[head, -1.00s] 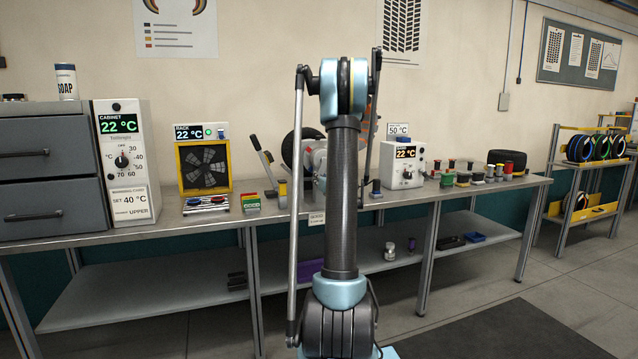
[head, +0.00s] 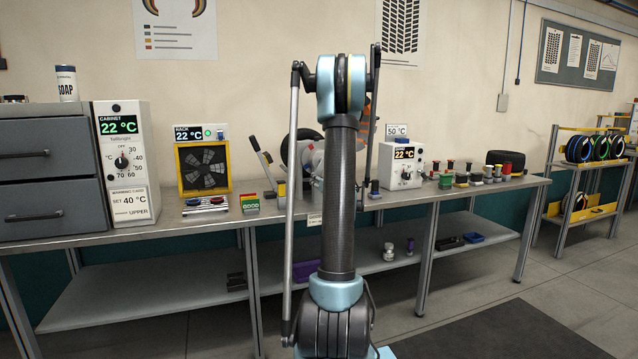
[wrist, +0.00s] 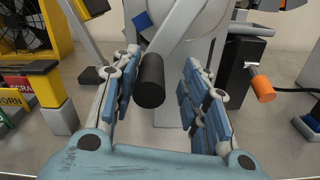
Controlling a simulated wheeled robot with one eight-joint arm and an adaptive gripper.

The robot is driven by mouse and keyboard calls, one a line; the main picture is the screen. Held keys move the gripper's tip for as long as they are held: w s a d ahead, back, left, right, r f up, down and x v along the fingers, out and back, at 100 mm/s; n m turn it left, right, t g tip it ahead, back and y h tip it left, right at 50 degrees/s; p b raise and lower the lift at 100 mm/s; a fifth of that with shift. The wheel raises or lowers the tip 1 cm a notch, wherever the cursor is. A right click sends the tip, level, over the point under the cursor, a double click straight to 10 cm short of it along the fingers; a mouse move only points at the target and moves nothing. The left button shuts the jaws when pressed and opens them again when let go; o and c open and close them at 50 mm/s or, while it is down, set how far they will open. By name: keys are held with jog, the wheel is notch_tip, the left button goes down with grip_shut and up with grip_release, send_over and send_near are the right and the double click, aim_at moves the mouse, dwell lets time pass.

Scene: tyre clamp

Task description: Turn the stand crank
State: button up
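The stand crank shows in the wrist view as a black cylindrical handle (wrist: 149,82) on a pale grey crank arm (wrist: 175,32). My gripper (wrist: 158,78) is open, with one blue-padded finger on each side of the handle. The handle lies between the fingers, nearer the left one, and a gap shows on the right. The grey stand (wrist: 198,62) rises behind it. In the head view my own arm hides most of the stand, the crank and my gripper; part of the grey stand (head: 305,160) shows beside the arm.
A black box with an orange knob (wrist: 260,84) stands close on the right in the wrist view. On the left are a yellow-framed fan (wrist: 30,35) and coloured blocks (wrist: 35,85). The white 22 °C control box (head: 402,167) stands right of my arm on the bench.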

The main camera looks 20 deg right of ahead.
jog(key=s, duration=0.9)
jog(key=shift+d, duration=0.2)
jog(key=shift+s+a, duration=0.1)
